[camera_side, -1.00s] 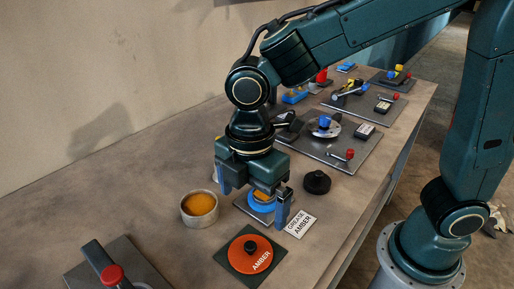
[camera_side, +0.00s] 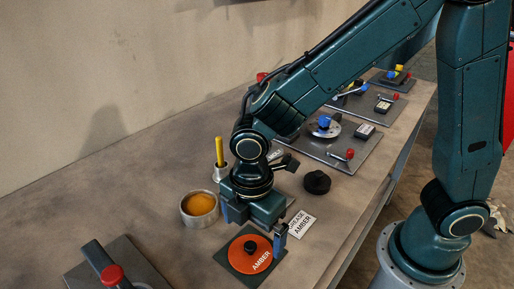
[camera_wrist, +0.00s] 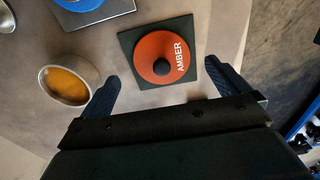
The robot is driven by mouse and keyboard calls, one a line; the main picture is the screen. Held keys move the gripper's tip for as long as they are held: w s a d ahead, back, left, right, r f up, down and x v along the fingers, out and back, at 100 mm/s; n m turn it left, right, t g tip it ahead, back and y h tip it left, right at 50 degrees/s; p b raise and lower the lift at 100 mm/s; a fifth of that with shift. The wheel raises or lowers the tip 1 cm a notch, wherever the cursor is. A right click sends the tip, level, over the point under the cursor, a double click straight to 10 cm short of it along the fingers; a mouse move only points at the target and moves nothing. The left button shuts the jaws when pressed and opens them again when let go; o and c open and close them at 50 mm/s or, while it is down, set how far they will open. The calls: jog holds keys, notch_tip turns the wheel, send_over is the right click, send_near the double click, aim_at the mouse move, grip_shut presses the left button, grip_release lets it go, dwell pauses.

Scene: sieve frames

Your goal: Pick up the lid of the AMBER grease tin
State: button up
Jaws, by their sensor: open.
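The orange-red lid marked AMBER (camera_side: 262,260), with a black knob, lies on a dark square pad (camera_side: 225,258). In the wrist view the lid (camera_wrist: 152,45) is ahead of my jaws, with its knob nearest them. My gripper (camera_side: 253,229) is open and empty, just above and behind the lid in the side view; its fingers (camera_wrist: 165,88) are spread wide to either side in the wrist view. An open round tin (camera_side: 184,217) with amber grease (camera_side: 200,204) stands to the left of my gripper; it also shows in the wrist view (camera_wrist: 93,80).
A white GREASE AMBER card (camera_side: 300,225) lies right of my gripper. A black knob (camera_side: 317,182) and a holder with a yellow stick (camera_side: 219,152) stand behind. A red-knobbed fixture (camera_side: 112,274) is front left. A blue disc (camera_wrist: 82,6) lies beyond the tin.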

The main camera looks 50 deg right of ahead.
aim_at(253, 243)
jog(key=shift+f, duration=2.2)
jog(key=shift+c, duration=0.2)
jog(key=c, duration=0.9)
jog(key=shift+o, duration=0.2)
jog(key=shift+r, duration=0.1)
notch_tip(253, 243, up, 20)
